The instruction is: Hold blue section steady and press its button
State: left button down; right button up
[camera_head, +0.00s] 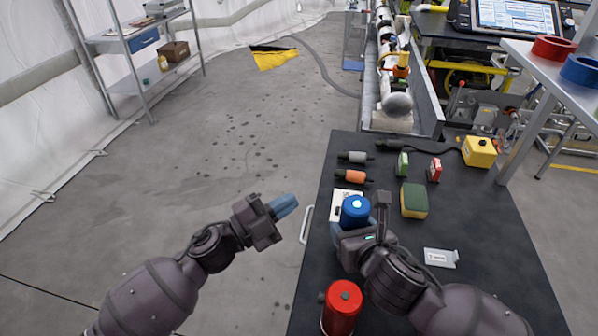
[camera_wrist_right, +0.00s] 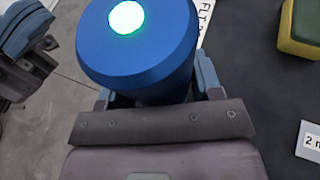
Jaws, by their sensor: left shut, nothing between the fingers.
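The blue section (camera_head: 355,212) is a short, upright cylinder on the dark table, standing by a white label. Its round top button glows pale green (camera_wrist_right: 126,17). My right gripper (camera_wrist_right: 155,92) has one finger on each side of the blue section and is shut on its lower part, which is partly hidden by the gripper. My left gripper (camera_head: 284,205) is shut and empty, left of the table edge and apart from the blue section. Its blue-grey fingers also show at the left of the right wrist view (camera_wrist_right: 25,30).
A red cylinder (camera_head: 342,305) stands near the table's front. A green and yellow sponge-like block (camera_head: 414,200), a small white card (camera_head: 441,258), orange (camera_head: 352,176) and grey (camera_head: 353,157) pieces lie about. A handle (camera_head: 306,225) sticks out from the table's left side.

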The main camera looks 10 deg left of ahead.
jog(key=o, duration=0.4)
jog(key=shift+o, duration=0.2)
